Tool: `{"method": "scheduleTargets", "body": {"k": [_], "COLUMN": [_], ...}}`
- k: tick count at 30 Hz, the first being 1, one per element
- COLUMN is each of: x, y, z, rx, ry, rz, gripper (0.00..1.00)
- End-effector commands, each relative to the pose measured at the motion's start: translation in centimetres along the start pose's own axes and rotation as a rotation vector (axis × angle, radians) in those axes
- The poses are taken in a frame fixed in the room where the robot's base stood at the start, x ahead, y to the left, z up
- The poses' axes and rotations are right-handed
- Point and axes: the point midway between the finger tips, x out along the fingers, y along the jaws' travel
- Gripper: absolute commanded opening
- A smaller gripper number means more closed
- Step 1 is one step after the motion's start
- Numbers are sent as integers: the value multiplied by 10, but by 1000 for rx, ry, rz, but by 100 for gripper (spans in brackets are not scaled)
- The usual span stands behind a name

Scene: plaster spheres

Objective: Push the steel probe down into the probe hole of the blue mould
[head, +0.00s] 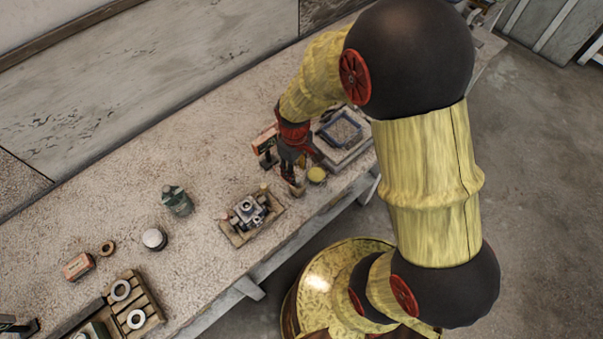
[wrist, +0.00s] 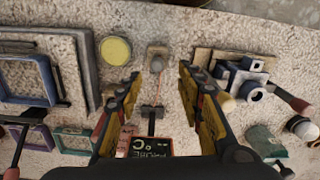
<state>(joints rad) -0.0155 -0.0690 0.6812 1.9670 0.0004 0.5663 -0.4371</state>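My gripper (wrist: 161,76) is open, its two fingers apart with nothing visible between the pads. In the head view my gripper (head: 291,170) points down over the bench. Between and beyond the fingertips, a small pale block (wrist: 157,49) carries a grey rounded top (wrist: 157,64), which looks like the steel probe; its shaft is hidden. A thin red line runs from it to a dark stand by a "PROBE °C" display (wrist: 150,146). A bluish-grey mould with round openings (wrist: 245,79) sits right of the fingers; it also shows in the head view (head: 249,209), on a wooden tray.
A yellow disc (wrist: 115,50) lies left of the pale block. A blue rectangular frame (wrist: 52,78) and purple and teal frames lie further left. A green object (head: 177,200) and a pale round object (head: 154,239) stand on the bench, with bare bench between them.

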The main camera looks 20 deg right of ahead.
Motion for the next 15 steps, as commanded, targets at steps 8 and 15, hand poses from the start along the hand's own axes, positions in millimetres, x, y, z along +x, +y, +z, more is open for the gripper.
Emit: {"method": "scheduleTargets", "body": {"k": [8, 15], "x": [20, 39], "y": [1, 4], "z": [-1, -1], "rx": [-21, -19], "ry": [3, 2], "rz": [1, 1], "gripper": [38, 38]}}
